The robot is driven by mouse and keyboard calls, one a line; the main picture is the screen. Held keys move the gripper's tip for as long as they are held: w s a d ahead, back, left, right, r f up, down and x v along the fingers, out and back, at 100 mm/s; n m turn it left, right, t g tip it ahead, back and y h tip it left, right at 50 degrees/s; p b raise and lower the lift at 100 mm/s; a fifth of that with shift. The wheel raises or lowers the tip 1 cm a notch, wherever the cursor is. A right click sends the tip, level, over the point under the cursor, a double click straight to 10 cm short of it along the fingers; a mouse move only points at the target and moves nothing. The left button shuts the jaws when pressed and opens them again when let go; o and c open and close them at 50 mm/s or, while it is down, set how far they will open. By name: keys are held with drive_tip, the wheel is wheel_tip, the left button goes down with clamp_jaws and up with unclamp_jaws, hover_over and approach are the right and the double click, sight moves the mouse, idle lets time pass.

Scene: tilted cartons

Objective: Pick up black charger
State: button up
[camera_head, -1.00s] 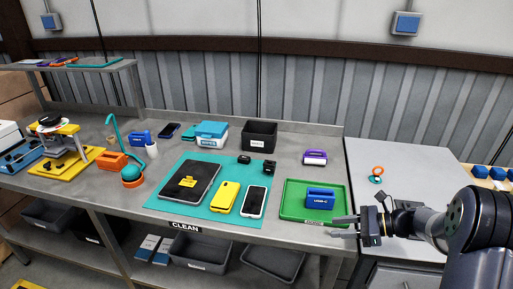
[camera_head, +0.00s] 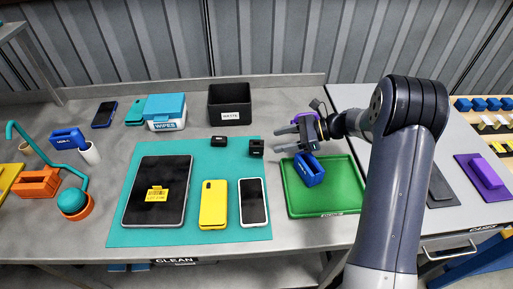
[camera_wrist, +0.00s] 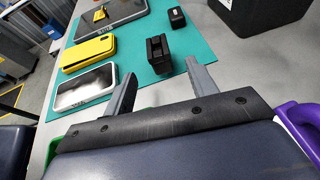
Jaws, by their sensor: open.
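Two small black blocks lie at the right back of the teal mat (camera_head: 140,225). The nearer one to my gripper is an upright, slotted block (camera_head: 256,148), at the mat's right edge; it also shows in the wrist view (camera_wrist: 159,55). The other is a lower black block (camera_head: 219,142) with a pale label, farther off in the wrist view (camera_wrist: 177,17). I cannot tell for sure which is the charger. My gripper (camera_head: 275,141) is open and empty, just right of the slotted block. In the wrist view its fingertips (camera_wrist: 160,72) point toward that block, apart from it.
A green tray (camera_head: 345,200) holding a blue holder (camera_head: 309,172) lies under and right of my gripper. A black bin (camera_head: 230,105) stands behind the blocks. A purple object (camera_head: 305,117) is close behind my gripper. A tablet (camera_head: 155,192), yellow phone (camera_head: 213,205) and white phone (camera_head: 253,203) lie in front.

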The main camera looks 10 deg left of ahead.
sight(251, 148)
drive_tip(key=p+x, duration=0.3)
drive_tip(key=x, duration=0.7)
drive_tip(key=shift+s+a, duration=0.1)
drive_tip(key=shift+a, duration=0.15)
drive_tip(key=c, duration=1.1)
